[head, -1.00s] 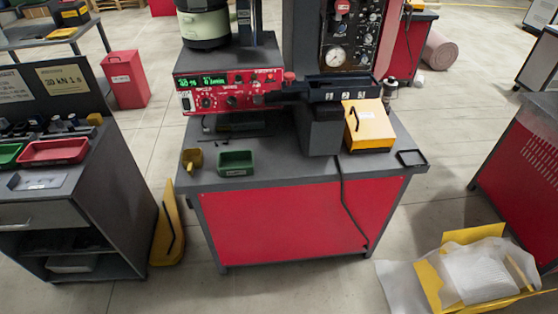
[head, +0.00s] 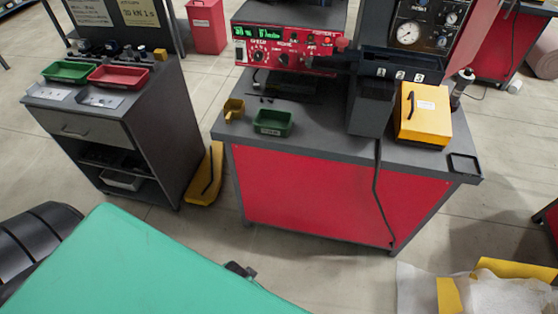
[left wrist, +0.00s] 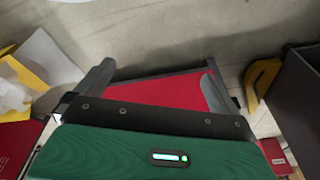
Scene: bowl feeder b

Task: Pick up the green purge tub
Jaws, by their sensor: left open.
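The green purge tub (head: 273,122) is a small open green box with a pale label on its front. It stands on the grey top of the red-panelled table, near the front left part, beside a small yellow scoop-like cup (head: 234,109). My left arm's green casing fills the lower left of the head view, well in front of the table. In the left wrist view my left gripper (left wrist: 158,72) has its two grey fingers wide apart with nothing between them, facing a red panel and floor. The tub does not show there. My right gripper is in neither view.
A red control unit (head: 290,47) stands behind the tub, and a yellow box (head: 423,115) stands to its right. A grey cabinet (head: 150,120) at left holds a green tray (head: 70,72) and a red tray (head: 118,77). A yellow floor sign (head: 206,175) leans between cabinet and table.

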